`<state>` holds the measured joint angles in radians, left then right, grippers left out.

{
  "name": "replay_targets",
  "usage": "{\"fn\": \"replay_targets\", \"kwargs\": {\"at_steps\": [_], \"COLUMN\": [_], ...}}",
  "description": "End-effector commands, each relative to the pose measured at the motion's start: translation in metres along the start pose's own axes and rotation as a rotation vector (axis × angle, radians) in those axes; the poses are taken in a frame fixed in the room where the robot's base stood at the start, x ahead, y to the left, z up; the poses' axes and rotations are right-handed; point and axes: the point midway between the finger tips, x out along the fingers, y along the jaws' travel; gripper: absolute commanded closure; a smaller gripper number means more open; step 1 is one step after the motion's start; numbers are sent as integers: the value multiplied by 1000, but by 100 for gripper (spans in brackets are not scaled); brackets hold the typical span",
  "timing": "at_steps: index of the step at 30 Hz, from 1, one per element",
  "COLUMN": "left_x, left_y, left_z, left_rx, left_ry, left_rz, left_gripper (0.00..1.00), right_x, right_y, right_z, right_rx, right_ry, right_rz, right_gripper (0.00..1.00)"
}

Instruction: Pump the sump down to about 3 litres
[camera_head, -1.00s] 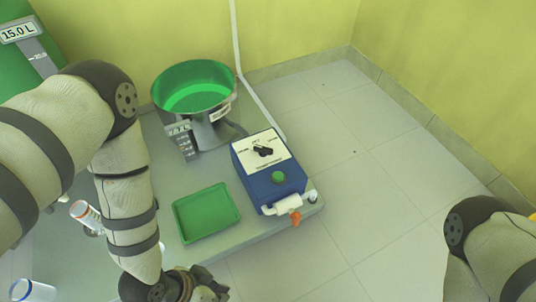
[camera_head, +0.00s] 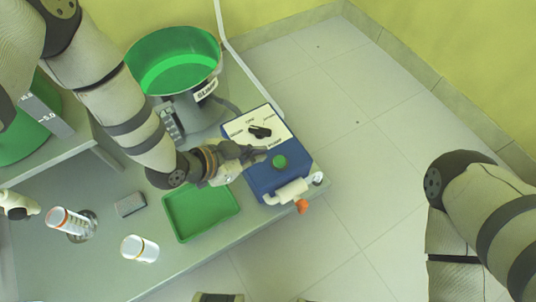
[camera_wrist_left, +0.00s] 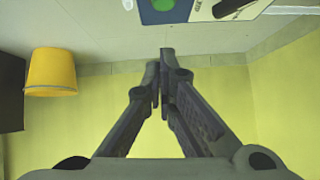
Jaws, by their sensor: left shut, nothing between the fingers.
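The sump (camera_head: 205,90) is a round grey vessel holding green liquid, at the back of the bench in the head view. A graduated scale (camera_head: 171,124) stands at its front; its reading is too small to tell. The blue pump box (camera_head: 262,182) stands to its right, with a black selector knob (camera_head: 259,131) and a green button (camera_head: 279,161) on top. My left gripper (camera_head: 260,152) is shut and empty at the box's left side, its tips close to the top between knob and button; contact cannot be told. In the wrist view its fingertips (camera_wrist_left: 163,62) meet below the box.
A green tray (camera_head: 181,233) lies in front of the pump box. Two capped containers (camera_head: 62,219) (camera_head: 139,248) and a grey block (camera_head: 130,204) are at left. A yellow bucket (camera_wrist_left: 50,70) shows in the wrist view. An orange-tipped outlet (camera_head: 301,206) juts out at the box's front.

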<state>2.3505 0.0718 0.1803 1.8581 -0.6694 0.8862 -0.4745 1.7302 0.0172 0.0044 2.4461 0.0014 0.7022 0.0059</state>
Motion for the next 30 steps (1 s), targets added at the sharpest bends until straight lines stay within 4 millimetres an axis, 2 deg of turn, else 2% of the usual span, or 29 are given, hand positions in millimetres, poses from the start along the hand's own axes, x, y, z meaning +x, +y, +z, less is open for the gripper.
{"fn": "replay_targets", "kwargs": {"at_steps": [3, 12, 18, 30], "left_x": [28, 94, 113, 116], "left_y": [2, 2, 2, 1], "left_z": [6, 6, 27, 30], "left_rx": [-2, -3, -5, -2], "left_ry": [-2, -3, -4, -1], "left_rz": [5, 4, 4, 1], "left_gripper": [100, 100, 100, 100], "right_x": [12, 36, 46, 48], "right_y": [0, 1, 2, 2], "right_z": [-5, -9, -11, -10], "right_rx": [-2, -10, -13, -14], "right_ry": [-21, -81, -110, -116], "right_rz": [0, 4, 6, 7], "right_gripper": [60, 60, 60, 60]}}
